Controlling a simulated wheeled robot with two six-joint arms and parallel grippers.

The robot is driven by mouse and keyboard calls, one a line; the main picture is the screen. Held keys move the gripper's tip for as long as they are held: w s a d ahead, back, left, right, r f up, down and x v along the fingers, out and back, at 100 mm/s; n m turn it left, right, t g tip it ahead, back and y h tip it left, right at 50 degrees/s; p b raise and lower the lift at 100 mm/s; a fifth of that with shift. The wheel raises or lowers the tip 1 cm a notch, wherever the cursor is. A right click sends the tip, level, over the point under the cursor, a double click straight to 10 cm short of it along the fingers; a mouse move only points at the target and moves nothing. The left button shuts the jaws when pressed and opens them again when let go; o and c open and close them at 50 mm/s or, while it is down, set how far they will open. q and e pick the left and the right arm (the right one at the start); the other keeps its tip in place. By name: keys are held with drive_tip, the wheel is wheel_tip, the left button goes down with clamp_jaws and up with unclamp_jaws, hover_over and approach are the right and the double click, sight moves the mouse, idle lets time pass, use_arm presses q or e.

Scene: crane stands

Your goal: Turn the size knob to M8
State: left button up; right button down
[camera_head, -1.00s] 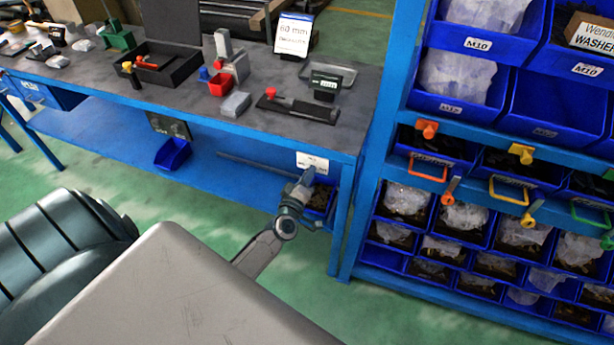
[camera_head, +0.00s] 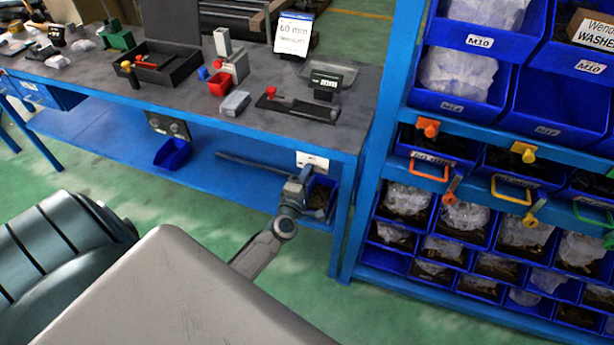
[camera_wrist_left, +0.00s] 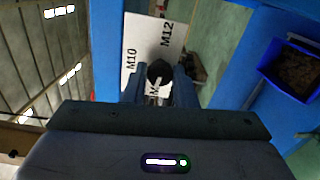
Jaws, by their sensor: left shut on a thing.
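The size knob (camera_wrist_left: 159,72) is black and round, on a white plate (camera_wrist_left: 172,38) marked M10 and M12. A further mark starting with M is partly covered at the knob's lower edge, so I cannot read its number or tell the setting for sure. The plate also shows in the head view (camera_head: 312,162), below the workbench top near its right end. My left gripper (camera_wrist_left: 160,92) is shut on the knob, one finger on each side. In the head view my left gripper (camera_head: 305,175) is at the plate and hides the knob. My right gripper is not in view.
A blue rack of bins (camera_head: 395,130) stands close on the right. Green floor is open in front.

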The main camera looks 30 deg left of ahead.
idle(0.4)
use_arm(q)
drive_tip(key=o, duration=1)
drive_tip(key=b+v, duration=0.1)
drive_tip(key=v, duration=1)
drive_tip(key=shift+a+f, duration=0.1)
drive_tip(key=s+d+f+m+g+h, duration=0.15)
drive_tip(key=s+f+m, duration=0.25)
drive_tip(key=f, duration=0.6)
drive_tip(key=s+f+m+g+h, duration=0.1)
drive_tip(key=s+f+m+g, duration=0.25)
drive_tip(key=f, duration=0.65)
drive_tip(key=s+d+f+m+g+h, duration=0.15)
drive_tip(key=s+f+m, duration=0.3)
drive_tip(key=f, duration=0.65)
drive_tip(key=s+f+m+g, duration=0.3)
drive_tip(key=s+f, duration=0.2)
drive_tip(key=s, duration=0.4)
drive_tip(key=s+f+m+g, duration=0.3)
drive_tip(key=s+f, duration=0.3)
drive_tip(key=s, duration=0.3)
drive_tip(key=s+f+m+g, duration=0.3)
drive_tip(key=s+f+m, duration=0.1)
drive_tip(key=s, duration=0.5)
drive_tip(key=shift+a+f+g, duration=0.25)
drive_tip(key=shift+f+g, duration=0.1)
drive_tip(key=shift+f, duration=0.35)
